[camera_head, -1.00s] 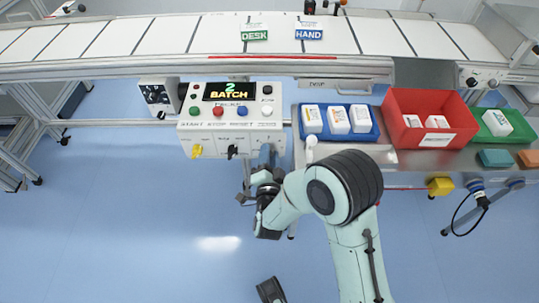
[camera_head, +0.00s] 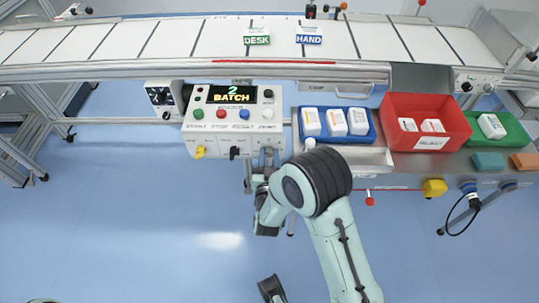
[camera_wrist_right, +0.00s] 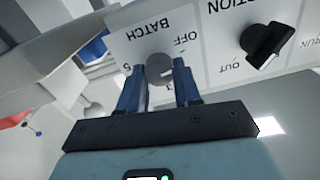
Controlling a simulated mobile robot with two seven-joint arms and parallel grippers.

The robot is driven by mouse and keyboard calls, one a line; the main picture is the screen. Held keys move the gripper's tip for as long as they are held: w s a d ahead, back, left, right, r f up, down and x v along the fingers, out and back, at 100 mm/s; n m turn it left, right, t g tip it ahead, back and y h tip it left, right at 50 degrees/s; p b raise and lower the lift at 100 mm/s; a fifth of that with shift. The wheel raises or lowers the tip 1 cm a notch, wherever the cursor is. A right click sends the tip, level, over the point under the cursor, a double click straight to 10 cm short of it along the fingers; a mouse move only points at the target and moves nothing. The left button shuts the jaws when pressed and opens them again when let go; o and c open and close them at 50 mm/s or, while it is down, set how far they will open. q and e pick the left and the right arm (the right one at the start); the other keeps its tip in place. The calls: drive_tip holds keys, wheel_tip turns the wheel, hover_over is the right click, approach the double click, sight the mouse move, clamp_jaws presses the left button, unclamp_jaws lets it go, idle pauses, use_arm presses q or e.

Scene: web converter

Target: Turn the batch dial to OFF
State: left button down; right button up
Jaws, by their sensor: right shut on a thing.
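The control box (camera_head: 218,110) hangs below the conveyor, its display (camera_head: 232,95) reading "2 BATCH". In the right wrist view the batch dial (camera_wrist_right: 158,66) is a round grey knob on a white plate (camera_wrist_right: 150,38) lettered BATCH and OFF, which appear upside down. A white mark on the knob faces the lower right of that picture, away from the OFF lettering. My right gripper (camera_wrist_right: 159,84) is shut on the batch dial, with a blue finger on each side. In the head view my right gripper (camera_head: 267,160) is at the box's lower right, mostly covering the dial.
A black knob (camera_wrist_right: 268,42) sits beside the dial's plate. To the right are a blue tray (camera_head: 340,139), a red bin (camera_head: 443,142) and a green tray (camera_head: 512,140). Open floor lies below.

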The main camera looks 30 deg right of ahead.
use_arm(q)
drive_tip(key=shift+s+d+r, duration=0.15)
drive_tip(key=shift+s+r, duration=0.1)
drive_tip(key=shift+s, duration=0.05)
use_arm(e)
drive_tip(key=shift+n, duration=0.4)
drive_tip(key=o, duration=1.1)
drive_tip(key=shift+c, duration=0.2)
use_arm(q)
drive_tip(key=shift+s+d+r+g+p, duration=0.25)
drive_tip(key=shift+s+r+p, duration=0.2)
drive_tip(key=shift+s, duration=0.1)
drive_tip(key=shift+s+d+r+g+p, duration=0.25)
drive_tip(key=shift+s+r+p, duration=0.15)
drive_tip(key=shift+s, duration=0.15)
use_arm(e)
drive_tip(key=v, duration=1.3)
drive_tip(key=shift+s, duration=0.25)
use_arm(q)
drive_tip(key=shift+r, duration=0.1)
use_arm(e)
drive_tip(key=shift+f, duration=0.1)
